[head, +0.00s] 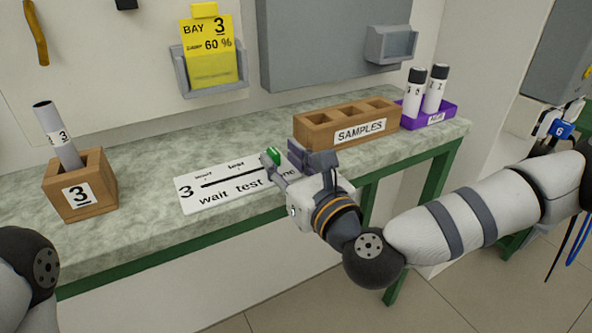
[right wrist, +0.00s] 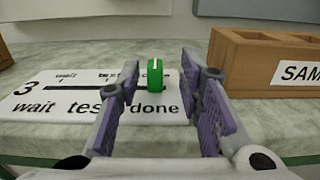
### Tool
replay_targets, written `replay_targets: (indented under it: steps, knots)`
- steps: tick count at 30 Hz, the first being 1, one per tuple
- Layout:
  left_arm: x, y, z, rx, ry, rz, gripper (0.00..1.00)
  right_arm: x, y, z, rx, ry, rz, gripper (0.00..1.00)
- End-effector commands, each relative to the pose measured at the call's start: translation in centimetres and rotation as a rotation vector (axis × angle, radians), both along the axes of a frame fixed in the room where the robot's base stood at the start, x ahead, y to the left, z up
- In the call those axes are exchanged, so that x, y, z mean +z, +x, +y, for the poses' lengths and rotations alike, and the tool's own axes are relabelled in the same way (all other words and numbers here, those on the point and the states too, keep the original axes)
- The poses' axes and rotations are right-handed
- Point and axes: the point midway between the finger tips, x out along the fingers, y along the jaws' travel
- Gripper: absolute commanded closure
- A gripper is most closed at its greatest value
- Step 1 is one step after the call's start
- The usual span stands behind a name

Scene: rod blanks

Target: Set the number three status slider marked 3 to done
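The status slider board marked 3 (head: 215,203) is a white plate lying on the bench, with a black slot and the words wait, test and done. It also shows in the right wrist view (right wrist: 60,119). Its green knob (right wrist: 159,84) stands at the slot's right end, above the word done; in the head view the knob (head: 274,156) is partly hidden by my right gripper (head: 296,163). In the right wrist view the right gripper's purple fingers (right wrist: 164,92) are apart, with the knob showing between them; I see no clear contact. My left gripper is out of view.
A wooden block marked 3 (head: 82,195) holds a grey rod at the left. The wooden SAMPLES rack (head: 318,132) stands close behind my right gripper, with a purple tray (head: 448,112) of white-labelled tubes beyond. A yellow BAY 3 card (head: 208,62) hangs on the wall.

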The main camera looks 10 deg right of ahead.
Motion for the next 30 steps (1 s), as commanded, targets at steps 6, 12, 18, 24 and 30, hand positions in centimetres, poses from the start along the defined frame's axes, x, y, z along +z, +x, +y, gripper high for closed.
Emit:
replay_targets:
  steps: [6, 12, 18, 24, 30]
  knots:
    - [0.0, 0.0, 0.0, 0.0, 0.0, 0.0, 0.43, 0.0, -5.6, -1.9, 0.0, 0.002, 0.003, 0.67]
    - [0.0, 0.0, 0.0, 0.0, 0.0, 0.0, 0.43, 0.0, -8.1, -2.7, -0.002, 0.0, 0.0, 0.67]
    - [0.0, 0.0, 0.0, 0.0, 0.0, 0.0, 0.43, 0.1, -8.3, -2.8, -0.002, 0.0, -0.002, 0.67]
    - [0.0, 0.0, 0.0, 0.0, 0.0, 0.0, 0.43, 0.0, -8.3, -2.8, -0.002, -0.001, -0.001, 0.67]
    - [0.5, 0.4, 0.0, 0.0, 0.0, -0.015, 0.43, -5.6, -11.6, 0.9, 0.168, -0.287, 0.082, 0.67]
